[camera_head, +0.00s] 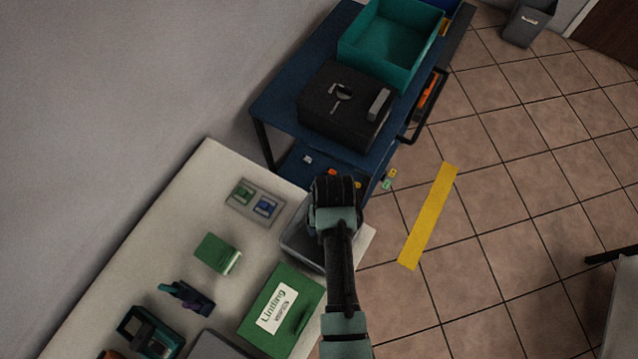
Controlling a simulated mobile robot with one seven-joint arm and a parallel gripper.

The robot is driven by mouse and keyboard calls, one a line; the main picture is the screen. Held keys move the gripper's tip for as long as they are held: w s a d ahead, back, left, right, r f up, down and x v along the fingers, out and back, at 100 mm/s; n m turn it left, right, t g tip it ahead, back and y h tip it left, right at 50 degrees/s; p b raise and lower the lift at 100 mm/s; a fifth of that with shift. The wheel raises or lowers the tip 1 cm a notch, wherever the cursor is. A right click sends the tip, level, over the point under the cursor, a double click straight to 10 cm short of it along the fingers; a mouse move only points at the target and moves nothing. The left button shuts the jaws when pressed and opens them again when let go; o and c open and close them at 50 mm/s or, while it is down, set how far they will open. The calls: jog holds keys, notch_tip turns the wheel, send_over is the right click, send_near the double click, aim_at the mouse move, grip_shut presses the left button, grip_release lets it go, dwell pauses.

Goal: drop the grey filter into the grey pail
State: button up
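My gripper (334,190) is over the far right corner of the pale table, above a shallow grey tray (296,240). My own arm covers part of the tray, and I cannot see the fingertips or whether they hold anything. No grey filter can be made out for sure; it may be hidden under my gripper.
The pale table (190,180) holds a green box (282,308), a smaller green box (217,253) and other items. A blue cart (285,100) carries a black case (345,107) and a teal bin (390,45). A yellow strip (428,215) marks the open tiled floor.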

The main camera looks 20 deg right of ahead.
jog(key=shift+o, duration=1)
jog(key=shift+r, duration=0.1)
notch_tip(320, 180, up, 13)
jog(key=b, duration=0.1)
jog(key=w+a+r+n+t+h+b, duration=0.1)
jog(key=w+r+n+t+h+b, duration=0.15)
jog(key=w+r+t, duration=1.1)
jog(key=w+a+r+t+b, duration=0.1)
jog(key=w+r, duration=0.2)
jog(key=r, duration=0.5)
jog(key=w+a+r, duration=0.1)
jog(key=w+r, duration=0.2)
jog(key=r, duration=0.5)
jog(key=s+a+r+t, duration=0.2)
jog(key=s+r+t, duration=0.2)
jog(key=r, duration=0.5)
jog(key=s+a+r+n+t+y+b, duration=0.1)
jog(key=s+a+r+t, duration=0.2)
jog(key=r, duration=0.6)
jog(key=s+a+r+n+t+y+b, duration=0.1)
jog(key=s+a+r+t, duration=0.1)
jog(key=s+r+t, duration=0.4)
notch_tip(320, 180, up, 4)
jog(key=shift+a+f, duration=0.1)
jog(key=shift+a, duration=0.25)
